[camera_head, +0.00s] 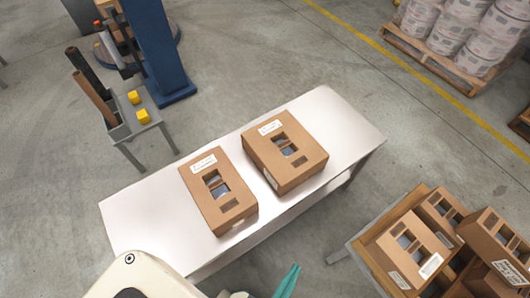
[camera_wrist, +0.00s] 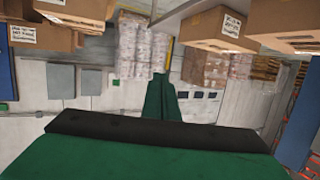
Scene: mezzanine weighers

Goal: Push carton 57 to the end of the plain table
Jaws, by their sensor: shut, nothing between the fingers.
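The plain white table (camera_head: 130,215) stands in the middle of the head view, slanting from lower left to upper right. Two brown cartons with cut-out windows and white labels sit on it: a left carton (camera_head: 232,208) and a right carton (camera_head: 313,158), close together. Their label numbers are too small to read, so I cannot tell which is carton 57. My gripper (camera_head: 288,281) is beside the table's near long side, apart from both cartons, with teal fingers shut and empty. The shut fingers also show in the wrist view (camera_wrist: 158,98).
A small grey stand (camera_head: 137,128) with yellow blocks is beyond the table's far side. Wrapped pallet goods (camera_head: 462,40) stand at upper right. Bare table top lies beyond both cartons toward each end.

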